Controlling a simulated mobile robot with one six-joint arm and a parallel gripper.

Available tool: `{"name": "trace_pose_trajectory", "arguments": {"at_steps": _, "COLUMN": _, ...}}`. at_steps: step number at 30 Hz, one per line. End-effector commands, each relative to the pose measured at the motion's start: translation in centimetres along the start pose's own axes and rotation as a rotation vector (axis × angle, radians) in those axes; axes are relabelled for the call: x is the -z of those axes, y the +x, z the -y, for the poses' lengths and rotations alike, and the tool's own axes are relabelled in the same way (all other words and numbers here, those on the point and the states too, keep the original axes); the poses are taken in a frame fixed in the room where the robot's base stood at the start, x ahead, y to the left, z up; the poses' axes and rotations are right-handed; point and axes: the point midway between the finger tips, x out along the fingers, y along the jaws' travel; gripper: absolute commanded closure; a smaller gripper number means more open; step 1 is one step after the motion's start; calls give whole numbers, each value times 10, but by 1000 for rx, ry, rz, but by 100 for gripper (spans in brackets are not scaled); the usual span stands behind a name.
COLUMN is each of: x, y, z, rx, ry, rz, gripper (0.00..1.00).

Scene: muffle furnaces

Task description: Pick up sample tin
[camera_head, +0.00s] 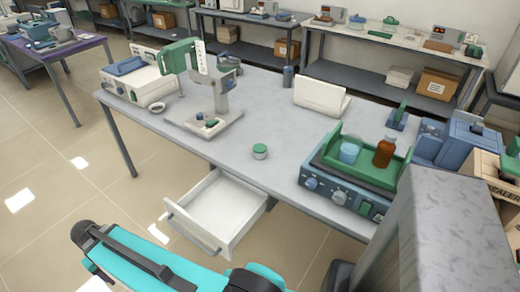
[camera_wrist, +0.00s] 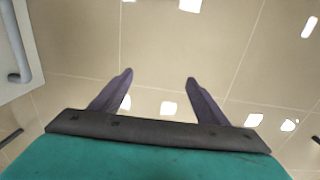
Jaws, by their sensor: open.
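The sample tin looks to be the small round tin (camera_head: 260,151) with a green lid and pale side. It stands upright on the grey table near its front edge, above the open drawer. My gripper (camera_wrist: 158,78) is open and empty in the wrist view, with its two dark fingers apart over the tiled floor. The tin does not show in the wrist view. In the head view my turquoise arm lies low in front of the table, well short of the tin; the gripper's fingers cannot be made out there.
An open white drawer (camera_head: 215,207) juts out below the table; its handle (camera_wrist: 17,76) shows at the wrist view's left. A stand device (camera_head: 205,112) is left of the tin. A blue-green device (camera_head: 342,190) with a green tray is right. The tabletop around the tin is clear.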

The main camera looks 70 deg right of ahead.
Motion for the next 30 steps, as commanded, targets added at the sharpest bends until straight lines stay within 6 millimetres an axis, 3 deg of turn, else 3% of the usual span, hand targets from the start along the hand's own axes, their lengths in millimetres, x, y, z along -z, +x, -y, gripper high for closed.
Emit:
{"name": "trace_pose_trajectory", "arguments": {"at_steps": 1, "x": 15, "y": -17, "z": -18, "rx": -6, "ry": 55, "rz": -19, "gripper": 32}}
{"name": "trace_pose_trajectory", "arguments": {"at_steps": 3, "x": 28, "y": -32, "z": -43, "rx": -17, "ry": 134, "rz": -37, "gripper": 32}}
{"name": "trace_pose_trajectory", "arguments": {"at_steps": 12, "x": 57, "y": -78, "z": -155, "rx": -66, "ry": 469, "rz": -80, "gripper": 32}}
{"name": "trace_pose_trajectory", "arguments": {"at_steps": 22, "x": 54, "y": -121, "z": -286, "rx": -128, "ry": 842, "rz": -114, "gripper": 32}}
{"name": "trace_pose_trajectory", "arguments": {"at_steps": 30, "x": 26, "y": -160, "z": -392, "rx": -184, "ry": 1151, "rz": -143, "gripper": 32}}
